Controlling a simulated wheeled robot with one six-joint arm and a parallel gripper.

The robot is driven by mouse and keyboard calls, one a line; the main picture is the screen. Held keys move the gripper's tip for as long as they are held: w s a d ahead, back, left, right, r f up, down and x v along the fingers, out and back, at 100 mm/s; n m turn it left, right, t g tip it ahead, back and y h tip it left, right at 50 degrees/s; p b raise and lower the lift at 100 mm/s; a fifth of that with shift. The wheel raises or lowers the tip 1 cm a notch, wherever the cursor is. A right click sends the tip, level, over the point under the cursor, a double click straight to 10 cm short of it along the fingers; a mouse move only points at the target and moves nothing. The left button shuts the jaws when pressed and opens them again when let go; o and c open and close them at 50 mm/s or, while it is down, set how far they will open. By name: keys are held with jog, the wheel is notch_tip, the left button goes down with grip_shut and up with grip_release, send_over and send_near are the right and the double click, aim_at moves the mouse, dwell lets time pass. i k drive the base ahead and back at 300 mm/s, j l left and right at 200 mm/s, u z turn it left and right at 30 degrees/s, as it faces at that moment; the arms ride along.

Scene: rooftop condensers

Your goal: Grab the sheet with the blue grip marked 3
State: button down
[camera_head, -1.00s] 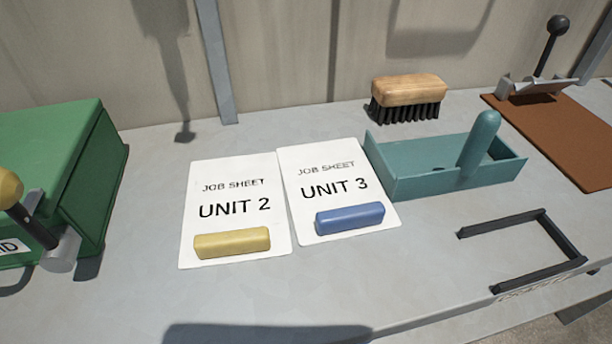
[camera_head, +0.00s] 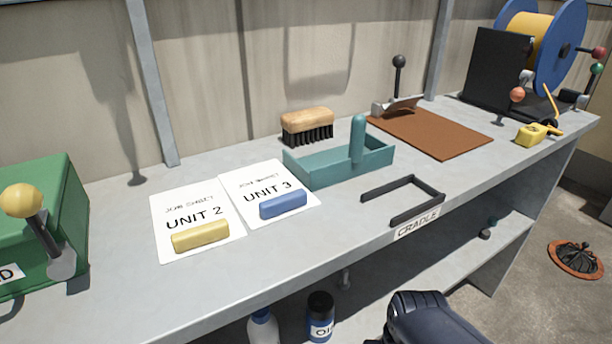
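The UNIT 3 job sheet (camera_head: 250,177) lies flat on the grey bench, with a blue grip (camera_head: 283,204) along its lower edge. The UNIT 2 job sheet (camera_head: 180,195) lies just left of it, with a yellow grip (camera_head: 200,236). The sheets' neighbouring edges are close or touching. A dark part of my arm shows at the bottom edge, below and in front of the bench. My gripper's fingers are not in view.
A teal tray (camera_head: 312,172) stands close to the UNIT 3 sheet's right. A brush (camera_head: 307,119) is behind it. A black cradle frame (camera_head: 428,187) lies right of the sheets. A green box (camera_head: 62,205) with a yellow-knobbed lever stands left. Bench before the sheets is clear.

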aim_at(265, 193)
jog(key=u, duration=0.85)
